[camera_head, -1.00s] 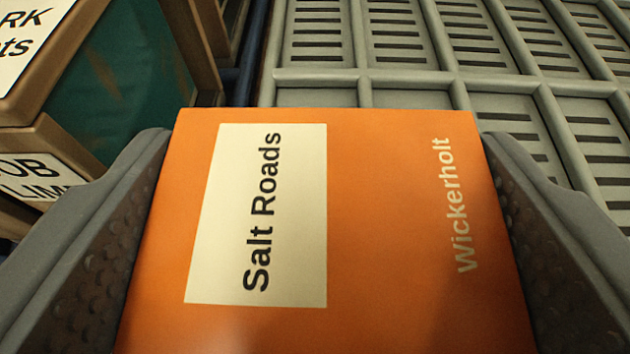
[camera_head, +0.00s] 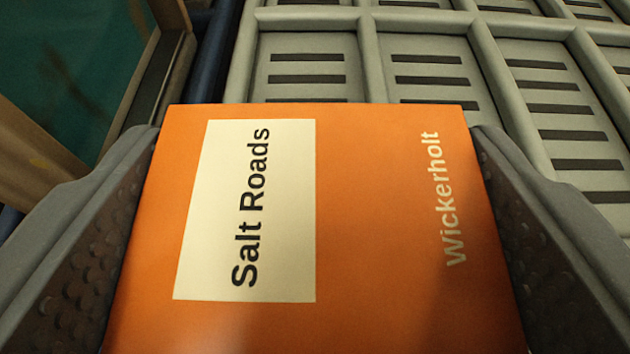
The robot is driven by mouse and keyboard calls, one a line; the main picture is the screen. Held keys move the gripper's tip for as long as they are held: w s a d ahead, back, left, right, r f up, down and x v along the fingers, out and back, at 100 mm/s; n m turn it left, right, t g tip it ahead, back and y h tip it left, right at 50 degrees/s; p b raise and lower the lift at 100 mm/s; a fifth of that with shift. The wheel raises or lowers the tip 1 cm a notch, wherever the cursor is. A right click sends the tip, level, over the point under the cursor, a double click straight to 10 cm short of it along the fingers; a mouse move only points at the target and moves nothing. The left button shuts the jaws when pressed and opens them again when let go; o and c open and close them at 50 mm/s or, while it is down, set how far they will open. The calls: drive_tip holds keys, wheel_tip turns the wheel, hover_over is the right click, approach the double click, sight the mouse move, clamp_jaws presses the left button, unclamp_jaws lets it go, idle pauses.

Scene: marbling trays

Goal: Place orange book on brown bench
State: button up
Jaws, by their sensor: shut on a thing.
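The orange book (camera_head: 370,230) fills the lower middle of the view. Its cover has a cream label reading "Salt Roads" and the word "Wickerholt" at the right. My gripper (camera_head: 315,150) is shut on the book, with one grey finger along its left edge and the other along its right edge. The book's near end runs out of the frame at the bottom. I see no brown bench that I can make out for certain.
A grey-green gridded rack (camera_head: 370,20) with slotted panels lies beyond the book and to the right. At the left is a brown wooden frame (camera_head: 165,75) with a dark green surface (camera_head: 75,60). A dark blue bar (camera_head: 205,60) runs between them.

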drive_tip(key=shift+f, duration=0.15)
drive_tip(key=o, duration=1)
drive_tip(key=shift+r+p, duration=0.55)
drive_tip(key=shift+r, duration=0.2)
drive_tip(key=shift+p+v, duration=0.5)
drive_tip(key=shift+v, duration=5.5)
drive_tip(key=shift+f, duration=0.1)
